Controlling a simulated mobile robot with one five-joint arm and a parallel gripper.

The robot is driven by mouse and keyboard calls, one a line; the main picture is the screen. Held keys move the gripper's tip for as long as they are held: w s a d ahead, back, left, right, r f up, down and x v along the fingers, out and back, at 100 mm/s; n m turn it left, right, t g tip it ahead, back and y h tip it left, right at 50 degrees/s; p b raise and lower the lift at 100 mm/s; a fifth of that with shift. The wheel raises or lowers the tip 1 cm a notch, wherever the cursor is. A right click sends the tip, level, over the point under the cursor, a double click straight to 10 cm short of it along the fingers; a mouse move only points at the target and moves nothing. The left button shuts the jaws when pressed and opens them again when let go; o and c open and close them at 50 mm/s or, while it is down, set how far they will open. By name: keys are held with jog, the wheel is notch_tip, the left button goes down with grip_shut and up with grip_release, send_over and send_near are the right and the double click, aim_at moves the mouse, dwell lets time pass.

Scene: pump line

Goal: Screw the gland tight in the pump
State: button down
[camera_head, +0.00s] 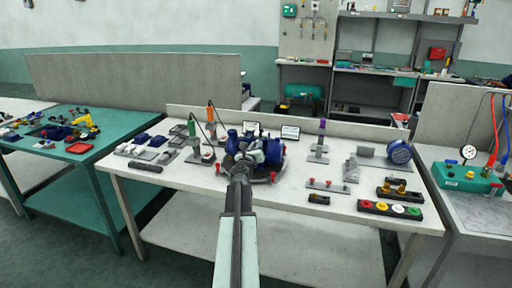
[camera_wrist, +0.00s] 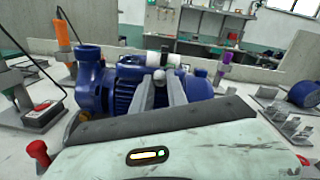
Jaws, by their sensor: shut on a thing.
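The blue pump (camera_head: 270,150) stands on a round dark fixture in the middle of the white bench. In the wrist view, the pump (camera_wrist: 125,90) fills the middle, with its round flange at the left. My gripper (camera_head: 242,163) reaches to the pump's near side. In the wrist view, the fingers of my gripper (camera_wrist: 160,88) are close together, shut on a small pale grey rounded piece, which looks like the gland (camera_wrist: 159,75). It lies in front of the pump body. The fingers hide most of it, so I cannot tell how deep it sits in the pump.
An orange-handled tool (camera_wrist: 63,36) stands at the pump's left, a purple-handled one (camera_head: 322,128) at its right. Red knobs (camera_wrist: 38,152) edge the fixture.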

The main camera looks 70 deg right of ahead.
jog(key=shift+m, duration=0.3)
jog(key=m, duration=0.3)
jog(key=shift+m, duration=0.3)
jog(key=shift+m, duration=1.6)
